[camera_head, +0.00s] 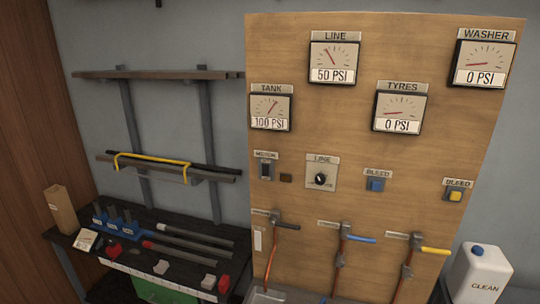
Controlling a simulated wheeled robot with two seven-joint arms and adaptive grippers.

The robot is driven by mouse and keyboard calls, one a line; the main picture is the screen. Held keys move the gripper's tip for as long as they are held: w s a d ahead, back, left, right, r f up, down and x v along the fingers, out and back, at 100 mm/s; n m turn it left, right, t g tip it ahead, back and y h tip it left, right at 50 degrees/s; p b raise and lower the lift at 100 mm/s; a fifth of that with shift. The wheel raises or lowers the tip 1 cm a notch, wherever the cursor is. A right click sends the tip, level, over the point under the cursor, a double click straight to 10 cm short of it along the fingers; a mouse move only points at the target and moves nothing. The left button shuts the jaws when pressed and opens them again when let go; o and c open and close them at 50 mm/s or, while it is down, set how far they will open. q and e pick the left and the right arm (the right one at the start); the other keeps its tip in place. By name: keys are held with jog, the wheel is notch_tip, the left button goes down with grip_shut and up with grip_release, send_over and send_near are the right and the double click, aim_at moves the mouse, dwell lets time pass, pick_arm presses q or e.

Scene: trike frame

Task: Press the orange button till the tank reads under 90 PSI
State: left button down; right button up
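The tank gauge (270,107) on the upright wooden panel (330,150) reads 100 PSI. I cannot make out a clearly orange button. A blue button (376,184) and a yellow button (454,195) sit under labels that read BLEED. A dark switch (265,171) sits below the tank gauge, with a small dark brown square (286,178) beside it. A round black knob (320,179) sits on a plate labelled LINE. Neither of my grippers is in view.
The line gauge (334,63) reads 50 PSI; the tyres gauge (400,112) and washer gauge (484,64) read 0 PSI. Levered valves with orange hoses line the panel's lower part. A white jug (480,272) stands right; a cluttered bench (150,229) stands left.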

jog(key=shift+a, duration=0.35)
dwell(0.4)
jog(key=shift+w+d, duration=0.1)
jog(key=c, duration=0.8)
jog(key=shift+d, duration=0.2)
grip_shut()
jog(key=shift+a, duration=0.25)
